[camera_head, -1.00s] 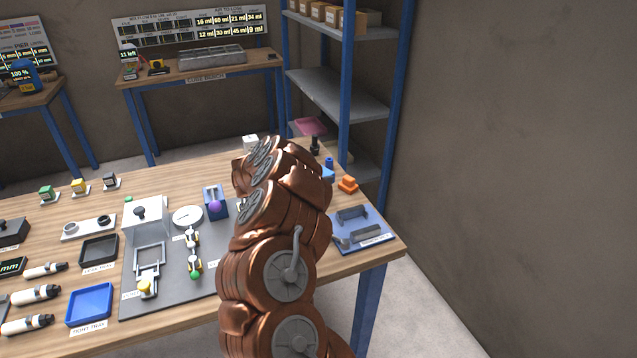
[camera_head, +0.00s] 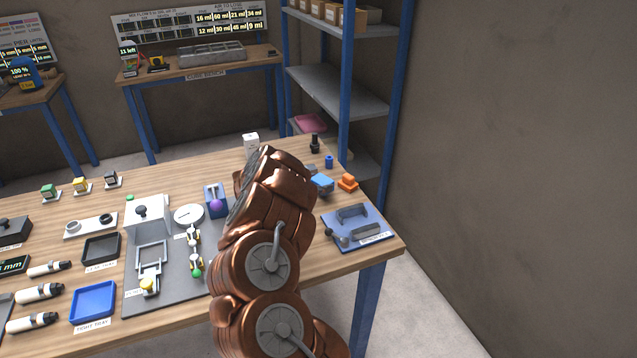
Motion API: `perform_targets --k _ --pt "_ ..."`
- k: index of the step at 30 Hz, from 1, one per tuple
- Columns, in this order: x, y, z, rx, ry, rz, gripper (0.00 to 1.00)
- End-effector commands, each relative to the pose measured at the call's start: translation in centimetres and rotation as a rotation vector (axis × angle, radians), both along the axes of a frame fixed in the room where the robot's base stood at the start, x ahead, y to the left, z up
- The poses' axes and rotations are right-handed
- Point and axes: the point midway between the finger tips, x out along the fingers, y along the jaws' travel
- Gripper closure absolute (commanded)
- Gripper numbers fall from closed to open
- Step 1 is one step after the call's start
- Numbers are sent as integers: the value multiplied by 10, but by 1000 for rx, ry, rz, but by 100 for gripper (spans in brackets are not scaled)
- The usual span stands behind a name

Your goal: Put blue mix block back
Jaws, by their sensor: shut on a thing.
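A blue block (camera_head: 321,184) shows just right of my arm's upper end, on or just over the back right of the table; my arm partly hides it, and I cannot tell whether it is held. My copper arm stands in front of the table's right half. Its gripper is hidden behind the arm links, so the fingers cannot be seen. A smaller blue piece (camera_head: 329,162) stands behind the block. An orange block (camera_head: 347,183) sits to the right of it.
A blue tray with grey parts (camera_head: 358,227) lies at the table's right edge. A dark bottle (camera_head: 314,144) and a white box (camera_head: 251,145) stand at the back. Left are the grey mixer board (camera_head: 180,290), a blue tray (camera_head: 93,302) and small blocks on stands. A shelf rises behind.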

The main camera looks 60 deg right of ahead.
Motion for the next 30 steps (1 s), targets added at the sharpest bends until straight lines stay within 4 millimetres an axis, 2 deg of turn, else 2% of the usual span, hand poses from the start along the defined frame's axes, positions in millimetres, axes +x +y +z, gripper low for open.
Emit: perform_targets --k 10,11,17,30 --pt "-1 1 -9 4 1 -1 80" --pt "-1 1 -10 5 1 -1 24" --pt "-2 2 -13 10 2 -2 4" --pt "-3 3 -13 17 5 -3 2"
